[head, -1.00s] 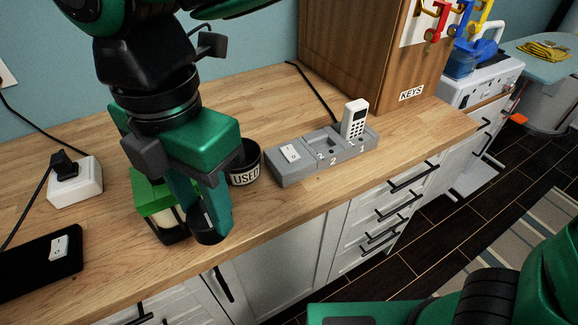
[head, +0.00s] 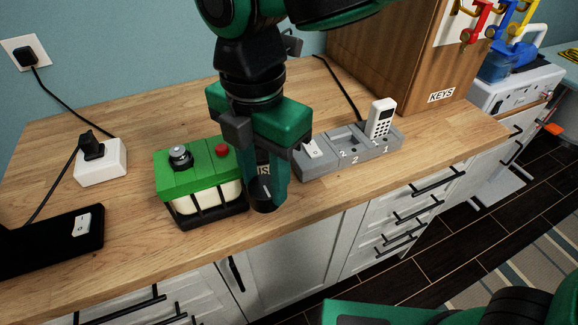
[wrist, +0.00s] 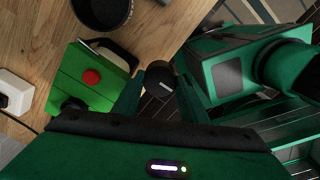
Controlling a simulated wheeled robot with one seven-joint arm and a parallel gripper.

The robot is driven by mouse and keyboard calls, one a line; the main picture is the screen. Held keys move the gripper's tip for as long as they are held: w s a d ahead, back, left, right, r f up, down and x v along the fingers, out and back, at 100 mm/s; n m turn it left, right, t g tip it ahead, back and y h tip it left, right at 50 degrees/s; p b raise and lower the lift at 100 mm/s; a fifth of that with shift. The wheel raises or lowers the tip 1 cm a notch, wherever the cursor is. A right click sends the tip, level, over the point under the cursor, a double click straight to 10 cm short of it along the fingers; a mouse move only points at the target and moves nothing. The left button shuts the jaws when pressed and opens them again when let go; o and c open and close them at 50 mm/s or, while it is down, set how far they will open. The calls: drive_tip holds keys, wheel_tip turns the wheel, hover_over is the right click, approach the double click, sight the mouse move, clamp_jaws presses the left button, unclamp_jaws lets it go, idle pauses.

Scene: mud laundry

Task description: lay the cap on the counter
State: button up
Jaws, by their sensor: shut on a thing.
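My gripper (head: 265,198) is shut on a round black cap (head: 264,207) with a pale mark on it. In the wrist view the cap (wrist: 160,78) sits between the two green fingertips. The cap is held off the counter (head: 120,225), just right of a green-topped box. In the wrist view it overlaps the counter's front edge; its exact height is hard to tell. The green box (head: 190,180) has a red button, a black-and-silver knob and a pale body in a black frame.
A black cup (wrist: 103,12) labelled USED is mostly hidden behind my gripper in the head view. A grey numbered tray (head: 350,152) with a white handset (head: 381,118) stands right. Counter before the tray is clear.

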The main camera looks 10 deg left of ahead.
drive_tip(key=w+f, duration=0.1)
drive_tip(key=w+d+f, duration=0.1)
drive_tip(key=w, duration=0.1)
drive_tip(key=w+d+f, duration=0.1)
drive_tip(key=w, duration=0.1)
drive_tip(key=shift+d+f, duration=0.25)
drive_tip(key=shift+f, duration=2)
drive_tip(key=shift+f, duration=0.1)
drive_tip(key=o, duration=1.2)
drive_tip(key=shift+c, duration=0.2)
wheel_tip(320, 180, up, 12)
